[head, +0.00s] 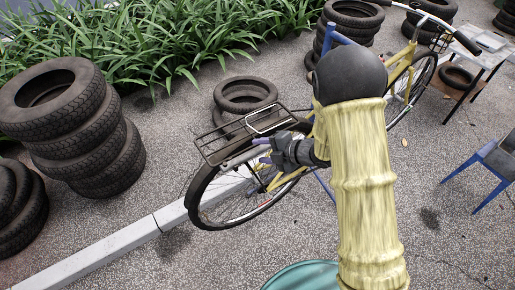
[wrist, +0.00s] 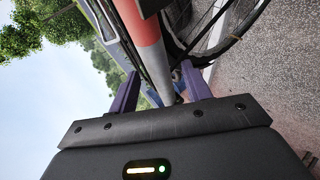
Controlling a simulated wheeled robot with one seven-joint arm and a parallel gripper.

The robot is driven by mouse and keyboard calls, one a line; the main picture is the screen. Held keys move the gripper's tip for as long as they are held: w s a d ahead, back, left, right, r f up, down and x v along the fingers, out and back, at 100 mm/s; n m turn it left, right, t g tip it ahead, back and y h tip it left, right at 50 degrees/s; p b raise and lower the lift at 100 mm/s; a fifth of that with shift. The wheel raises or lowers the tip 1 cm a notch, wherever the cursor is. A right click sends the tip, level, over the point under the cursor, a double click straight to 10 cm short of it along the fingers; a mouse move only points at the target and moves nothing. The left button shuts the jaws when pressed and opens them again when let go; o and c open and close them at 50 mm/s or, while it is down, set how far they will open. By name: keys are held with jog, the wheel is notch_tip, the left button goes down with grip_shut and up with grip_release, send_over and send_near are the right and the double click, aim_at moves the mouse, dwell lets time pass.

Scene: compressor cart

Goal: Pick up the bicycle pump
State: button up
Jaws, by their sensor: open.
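In the wrist view, a tube, orange-red above and pale grey below (wrist: 151,58), runs between the two purple fingers of my gripper (wrist: 160,72). It looks like the bicycle pump, but its ends are out of view or hidden. My gripper is open around it, and I cannot tell if either finger touches it. In the head view, my gripper (head: 262,150) is beside the rear rack (head: 226,150) of a yellow bicycle (head: 400,72), above its rear wheel. I cannot make out the pump in the head view.
Tyre stacks stand at left (head: 75,130) and back (head: 350,18). Loose tyres (head: 245,92) lie behind the bicycle. A grey kerb (head: 110,250) runs under its rear wheel. A blue chair (head: 490,165) and table (head: 485,50) are at right. A teal round object (head: 298,277) is in front.

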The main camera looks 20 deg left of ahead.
dwell(0.4)
grip_shut()
jog(key=shift+r, duration=0.1)
notch_tip(320, 180, up, 10)
jog(key=shift+b, duration=0.4)
dwell(0.6)
